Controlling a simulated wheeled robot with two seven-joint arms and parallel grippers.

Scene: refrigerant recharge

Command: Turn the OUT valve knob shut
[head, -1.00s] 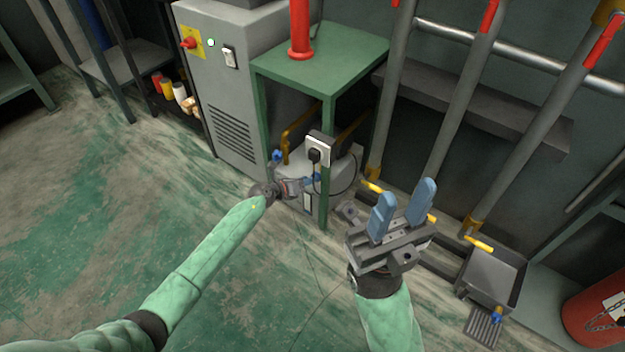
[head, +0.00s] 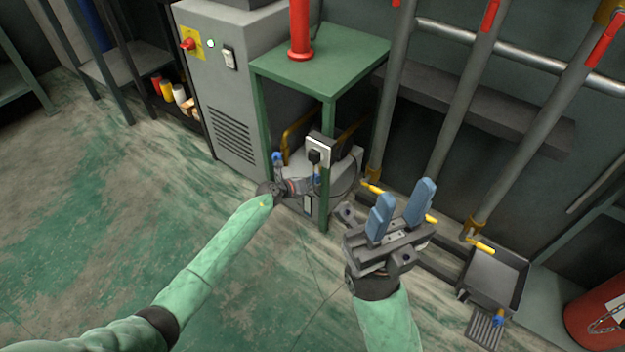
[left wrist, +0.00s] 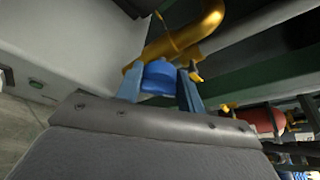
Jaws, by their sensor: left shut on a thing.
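A blue valve knob (left wrist: 160,78) shows in the left wrist view, between the two blue fingers of my left gripper (left wrist: 161,90). The fingers are shut on its sides. No label can be read on it, and its turn angle is unclear. In the head view my left gripper (head: 296,168) reaches the grey machine (head: 338,188) under the green table, and the knob is hard to make out there. My right gripper (head: 400,212) is open and empty, held up in front of the pipes, with its blue fingers apart.
A yellow handle (left wrist: 185,40) arches just behind the knob. A grey cabinet (head: 232,95) stands left. Open floor lies in front.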

